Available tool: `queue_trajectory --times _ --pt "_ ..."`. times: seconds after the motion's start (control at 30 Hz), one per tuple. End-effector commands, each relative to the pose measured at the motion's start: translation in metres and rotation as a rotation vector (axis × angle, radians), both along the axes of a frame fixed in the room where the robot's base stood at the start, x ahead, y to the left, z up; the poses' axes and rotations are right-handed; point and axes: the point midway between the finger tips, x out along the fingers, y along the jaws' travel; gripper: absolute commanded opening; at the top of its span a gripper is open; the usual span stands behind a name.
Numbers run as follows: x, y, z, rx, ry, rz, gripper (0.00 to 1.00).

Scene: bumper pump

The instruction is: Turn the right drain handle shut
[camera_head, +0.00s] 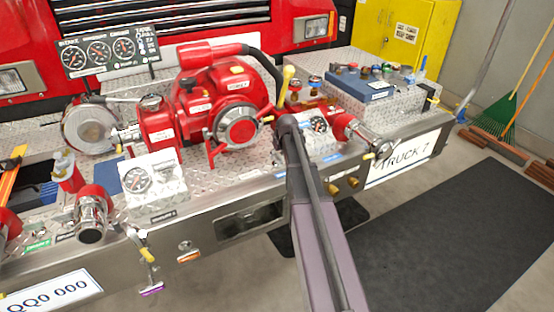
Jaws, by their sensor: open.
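A red and silver pump (237,125) sits on the diamond-plate bumper deck. The right outlet (376,146), silver-capped with a red body, points to the front right. Two brass fittings (352,182) sit on the bumper face below it. I cannot make out for certain which part is the right drain handle or how it is turned; it may be hidden by my arm. My arm rises from the bottom centre, and its dark joint stands in front of the deck beside the right gauge (319,124). My gripper is not visible.
A left gauge box (154,190) and left outlet (91,214) stand on the deck. A small lever with a purple end (152,289) hangs below the bumper edge. A yellow-knobbed lever (287,77) rises behind my arm. The dark floor mat (460,240) at right is clear.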

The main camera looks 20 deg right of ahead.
Motion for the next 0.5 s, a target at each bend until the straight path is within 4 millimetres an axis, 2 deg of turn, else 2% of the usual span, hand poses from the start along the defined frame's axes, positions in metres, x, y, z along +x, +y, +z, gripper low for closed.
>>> queue_trajectory --times 0.13,0.5 --pt "0.0025 0.0001 -0.0065 0.000 0.000 0.000 0.51" --pt "0.0030 0.0002 -0.0069 0.000 0.000 0.000 0.51"
